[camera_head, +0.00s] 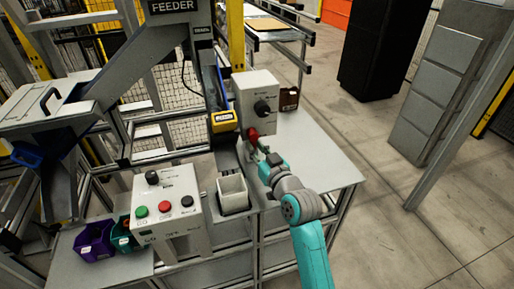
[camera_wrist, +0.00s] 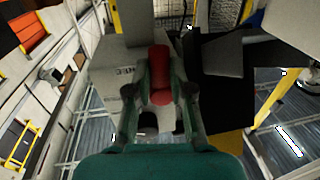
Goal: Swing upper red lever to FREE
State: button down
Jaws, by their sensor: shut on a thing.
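The red lever (camera_head: 253,134) is on the front of a grey-white box (camera_head: 259,87) that stands on the metal table. In the wrist view the red lever (camera_wrist: 159,74) points toward me between the two fingers. My gripper (camera_head: 258,147) is at the lever, and in the wrist view my gripper (camera_wrist: 160,92) is shut on it. A black knob (camera_head: 262,107) sits on the box above the lever. The lettering on the box is too small to read, so I cannot tell which marking the lever points to.
A white square bin (camera_head: 233,193) stands left of my arm. A control box (camera_head: 170,208) with green, red and black buttons is at the front left, beside a purple bin (camera_head: 95,240). A yellow device (camera_head: 223,121) is just left of the lever box. The table's right side (camera_head: 315,165) is clear.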

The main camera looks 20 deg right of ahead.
jog(key=c, duration=1)
grip_release()
jog(key=shift+c, duration=0.2)
jog(key=shift+s, duration=0.15)
jog(key=s+d, duration=0.2)
jog(key=s, duration=0.9)
jog(key=shift+s, duration=0.3)
jog(key=shift+f, duration=0.2)
